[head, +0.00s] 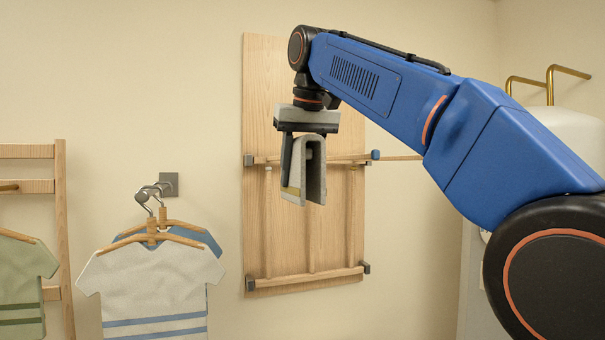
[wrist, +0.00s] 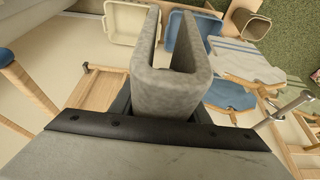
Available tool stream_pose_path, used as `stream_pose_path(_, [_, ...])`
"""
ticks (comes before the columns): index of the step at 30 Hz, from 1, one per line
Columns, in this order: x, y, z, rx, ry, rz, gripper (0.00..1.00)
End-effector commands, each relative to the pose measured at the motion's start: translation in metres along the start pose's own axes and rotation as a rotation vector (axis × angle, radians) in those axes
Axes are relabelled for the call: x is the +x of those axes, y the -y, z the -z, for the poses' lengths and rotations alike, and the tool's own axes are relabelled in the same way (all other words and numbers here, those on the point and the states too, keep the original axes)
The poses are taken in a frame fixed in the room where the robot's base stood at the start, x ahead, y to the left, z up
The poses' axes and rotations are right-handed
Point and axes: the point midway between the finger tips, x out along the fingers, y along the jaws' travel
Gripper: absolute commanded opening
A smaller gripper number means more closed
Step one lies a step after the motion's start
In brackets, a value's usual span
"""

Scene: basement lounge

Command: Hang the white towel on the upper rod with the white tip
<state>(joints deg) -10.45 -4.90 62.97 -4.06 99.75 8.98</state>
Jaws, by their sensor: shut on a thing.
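The towel (head: 317,172) is pale grey-white and folded into an upside-down U. It hangs from my gripper (head: 295,160), which is shut on its top part. In the wrist view the towel (wrist: 172,88) fills the middle, its two flaps apart and pointing away from the camera. In the head view the towel overlaps the upper wooden rod (head: 343,158) on the wall panel; I cannot tell whether they touch. A blue tip (head: 375,155) shows at that rod's right end. I cannot make out a white tip; the towel and gripper hide part of the rod.
A lower rod (head: 310,274) crosses the wooden panel (head: 262,75). Shirts on hangers (head: 155,275) hang from a wall hook (head: 168,184) at left, beside a wooden rack (head: 62,230). The wrist view shows a cream bin (wrist: 131,22) and a blue bin (wrist: 190,45).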

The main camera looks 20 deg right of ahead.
Motion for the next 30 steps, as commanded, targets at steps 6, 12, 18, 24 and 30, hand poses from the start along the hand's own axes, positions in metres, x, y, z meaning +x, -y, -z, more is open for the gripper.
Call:
stream_pose_path(6, [0.006,0.0,0.013,0.0,0.0,0.0,0.16])
stream_pose_path(12, [0.011,0.0,0.025,0.0,0.0,0.0,0.16])
stream_pose_path(18, [0.015,0.0,0.037,0.0,0.0,0.0,0.16])
stream_pose_path(24, [0.02,0.0,0.049,0.0,0.0,0.0,0.16])
stream_pose_path(30, [0.028,0.0,0.048,0.0,0.0,0.0,0.16])
